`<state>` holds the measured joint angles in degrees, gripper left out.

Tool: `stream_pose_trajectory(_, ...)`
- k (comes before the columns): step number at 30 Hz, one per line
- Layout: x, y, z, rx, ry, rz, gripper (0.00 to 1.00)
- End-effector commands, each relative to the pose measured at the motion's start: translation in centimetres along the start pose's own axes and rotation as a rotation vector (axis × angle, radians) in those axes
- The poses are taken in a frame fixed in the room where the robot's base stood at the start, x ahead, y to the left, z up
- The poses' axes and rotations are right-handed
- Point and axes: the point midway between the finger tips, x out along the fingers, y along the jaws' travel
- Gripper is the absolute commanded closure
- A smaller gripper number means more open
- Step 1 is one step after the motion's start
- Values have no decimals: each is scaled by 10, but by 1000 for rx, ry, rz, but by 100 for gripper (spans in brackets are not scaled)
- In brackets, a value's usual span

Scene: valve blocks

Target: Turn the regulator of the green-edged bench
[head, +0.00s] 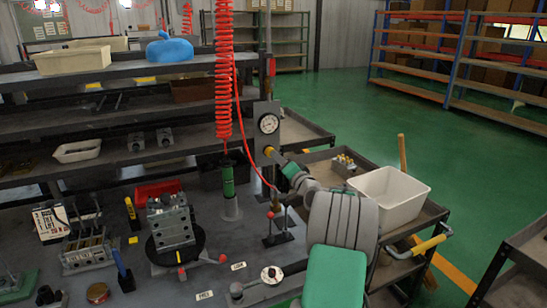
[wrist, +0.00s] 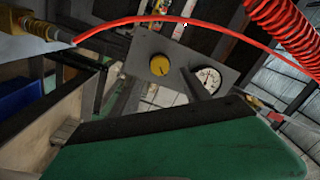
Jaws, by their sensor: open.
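The regulator panel (head: 266,130) is a grey plate on a post at the bench, with a round white gauge (head: 268,124) and a yellow knob (head: 268,151) below it. In the wrist view the yellow knob (wrist: 159,65) and the gauge (wrist: 208,80) show on the tilted plate, beyond my gripper. My gripper (head: 277,157) is open at the end of my arm, close to the knob on its right side. Whether it touches the knob cannot be told. A large green and black shape, which seems part of my gripper, fills the lower wrist view and hides what lies below.
A red coiled hose (head: 223,75) hangs left of the panel; a thin red hose (wrist: 120,24) crosses the wrist view above the knob. A white bin (head: 389,195) stands on a cart at right. The bench (head: 215,270) holds a valve block (head: 170,222). Green floor is open behind.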

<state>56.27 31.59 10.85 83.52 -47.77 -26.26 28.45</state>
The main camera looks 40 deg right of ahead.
Motion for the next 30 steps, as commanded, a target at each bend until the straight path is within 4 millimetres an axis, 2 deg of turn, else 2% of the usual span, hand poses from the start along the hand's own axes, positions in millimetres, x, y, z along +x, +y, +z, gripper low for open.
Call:
stream_pose_trajectory(6,43,-2,0,-2,-2,1,45)
stream_pose_trajectory(9,56,0,0,-3,-2,3,45)
stream_pose_trajectory(13,64,0,0,-2,-2,4,45)
stream_pose_trajectory(19,64,0,1,-3,-2,4,45)
stream_pose_trajectory(30,64,0,1,-3,-2,4,76)
